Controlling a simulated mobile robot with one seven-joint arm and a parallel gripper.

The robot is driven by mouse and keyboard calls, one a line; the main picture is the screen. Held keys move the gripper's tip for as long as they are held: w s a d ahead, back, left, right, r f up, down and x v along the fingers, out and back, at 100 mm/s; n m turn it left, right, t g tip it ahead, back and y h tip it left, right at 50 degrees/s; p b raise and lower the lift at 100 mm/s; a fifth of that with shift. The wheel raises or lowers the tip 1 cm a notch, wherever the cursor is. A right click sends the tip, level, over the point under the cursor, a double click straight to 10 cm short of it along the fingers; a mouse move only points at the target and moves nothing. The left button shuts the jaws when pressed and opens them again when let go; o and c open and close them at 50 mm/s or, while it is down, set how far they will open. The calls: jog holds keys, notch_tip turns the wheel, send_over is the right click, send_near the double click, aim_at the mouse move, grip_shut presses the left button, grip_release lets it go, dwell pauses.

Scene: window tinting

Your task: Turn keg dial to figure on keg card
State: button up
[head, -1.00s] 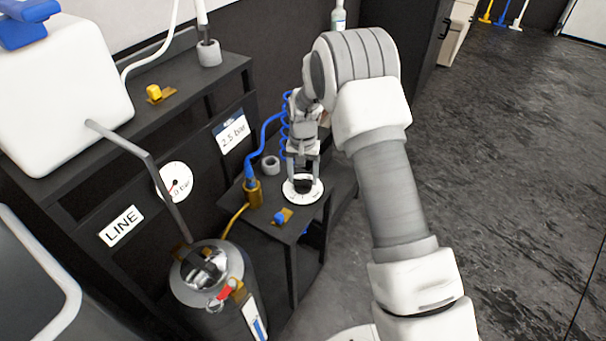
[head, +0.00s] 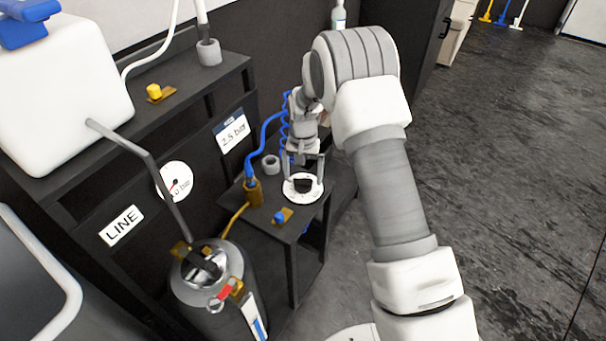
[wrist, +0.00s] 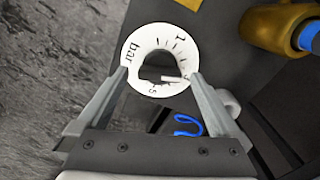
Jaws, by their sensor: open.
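The keg dial (head: 290,191) is a white scale disc with a black knob (head: 303,185), on the low dark bench. In the wrist view the disc (wrist: 133,62) shows "bar" and scale marks. A white pointer line on the black knob (wrist: 155,72) points right, towards a figure partly hidden by a finger. The keg card (head: 232,131) on the dark panel reads 2.5 bar. My gripper (head: 304,165) is open above the dial; in the wrist view its fingertips (wrist: 158,75) lie either side of the knob, apart from it.
A steel keg (head: 208,275) stands in front of the bench. A round gauge (head: 175,181) and a LINE label (head: 122,226) are on the panel. A brass fitting (head: 253,192) with a blue hose, a blue-knobbed valve (head: 281,216) and a grey ring (head: 270,164) are near the dial. Open floor lies right.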

notch_tip(320, 180, up, 17)
jog(key=p, duration=0.3)
jog(key=shift+r+p, duration=0.15)
jog(key=shift+p, duration=0.25)
notch_tip(320, 180, up, 11)
jog(key=t, duration=0.1)
send_over(303, 178)
jog(key=s+d, duration=0.4)
jog(key=s, duration=0.2)
jog(key=s+d+r+n+t, duration=0.1)
jog(key=s+d+r+t, duration=0.15)
jog(key=s+r, duration=0.5)
jog(key=s+d+n+t, duration=0.1)
jog(key=s+d, duration=0.2)
jog(key=s, duration=0.6)
jog(key=s+d+n+t, duration=0.1)
jog(key=s+d, duration=0.1)
jog(key=s, duration=0.8)
notch_tip(303, 178, up, 12)
jog(key=p, duration=1.3)
jog(key=shift+r, duration=0.2)
